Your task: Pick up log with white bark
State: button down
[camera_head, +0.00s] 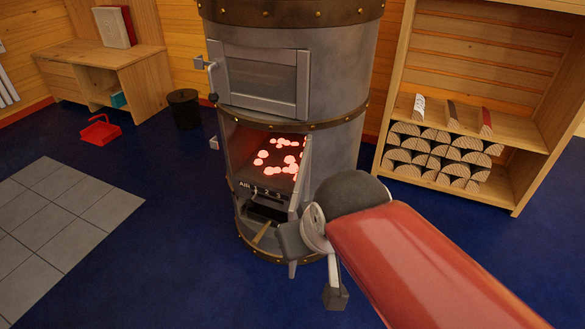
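The log with white bark (418,107) lies on the upper board of the wooden shelf (534,134) at the right. It is the leftmost of three single logs there, with its pale, dark-flecked side showing. A dark-barked log (452,113) and a red-barked log (486,121) lie to its right. My gripper (313,284) is in the lower middle, in front of the stove's base and well left of and below the white log. Its two fingers point down and stand apart, with nothing seen between them.
A round metal stove (340,80) stands in the middle, its lower door open on glowing embers (281,158). Stacked split logs (437,160) fill the shelf's lower compartment. A desk (135,72), black bin (184,108) and red dustpan (100,129) are at left.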

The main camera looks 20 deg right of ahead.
aim_at(418, 112)
jog(key=l, duration=0.5)
jog(key=z, duration=1.35)
jog(key=i+l, duration=0.2)
jog(key=i, duration=0.25)
jog(key=i+l, duration=0.2)
jog(key=i, duration=0.3)
jog(key=i+l, duration=0.25)
jog(key=i, duration=0.2)
jog(key=i+l, duration=0.2)
jog(key=i, duration=0.3)
jog(key=i+l, duration=0.2)
jog(key=i, duration=0.25)
jog(key=i+l, duration=0.2)
jog(key=i, duration=0.3)
